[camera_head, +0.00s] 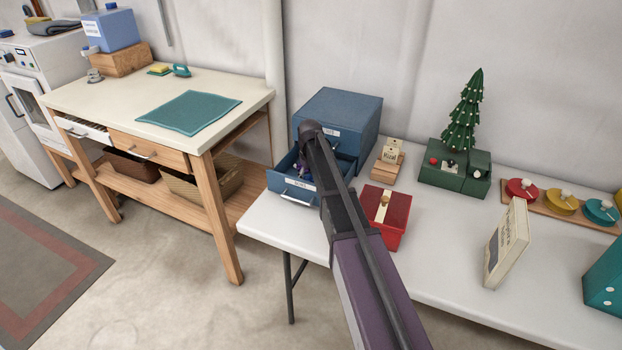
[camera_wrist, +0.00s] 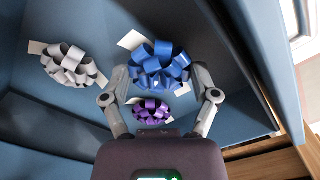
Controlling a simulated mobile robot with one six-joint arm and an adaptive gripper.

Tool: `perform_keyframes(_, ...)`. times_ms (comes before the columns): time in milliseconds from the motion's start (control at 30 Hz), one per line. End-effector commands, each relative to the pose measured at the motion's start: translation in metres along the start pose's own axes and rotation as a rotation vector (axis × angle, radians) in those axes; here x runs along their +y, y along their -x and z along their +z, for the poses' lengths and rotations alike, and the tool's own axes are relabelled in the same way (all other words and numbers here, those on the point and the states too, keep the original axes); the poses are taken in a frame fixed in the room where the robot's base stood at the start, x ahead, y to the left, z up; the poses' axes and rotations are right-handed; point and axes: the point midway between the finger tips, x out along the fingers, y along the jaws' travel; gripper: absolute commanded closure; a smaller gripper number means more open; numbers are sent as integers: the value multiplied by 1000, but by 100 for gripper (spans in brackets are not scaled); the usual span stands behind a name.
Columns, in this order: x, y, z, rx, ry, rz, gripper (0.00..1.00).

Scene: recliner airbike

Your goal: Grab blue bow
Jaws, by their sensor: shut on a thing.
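The blue bow (camera_wrist: 160,68) is a shiny looped ribbon bow in the wrist view, between the fingertips of my gripper (camera_wrist: 160,92). The fingers are shut on it, one on each side. A silver bow (camera_wrist: 72,65) lies to its left in the open drawer, and a smaller purple bow (camera_wrist: 152,110) shows just below it, between the fingers. The head view shows the open blue drawer (camera_head: 292,193) of the cabinet with my arm reaching over it. My arm hides much of the drawer there, and the fingertips cannot be made out.
The blue cabinet (camera_head: 345,110) stands on the white table (camera_head: 270,228). A red box (camera_head: 386,215), a wooden card holder (camera_head: 385,170) and a green box with a small tree (camera_head: 465,110) stand to the right. A wooden workbench (camera_head: 240,95) is on the left.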

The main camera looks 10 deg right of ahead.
Motion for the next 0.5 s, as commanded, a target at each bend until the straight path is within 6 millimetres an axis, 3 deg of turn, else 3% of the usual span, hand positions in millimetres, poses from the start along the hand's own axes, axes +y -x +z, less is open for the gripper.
perform_keyframes(500,0,58,0,0,0,0,41)
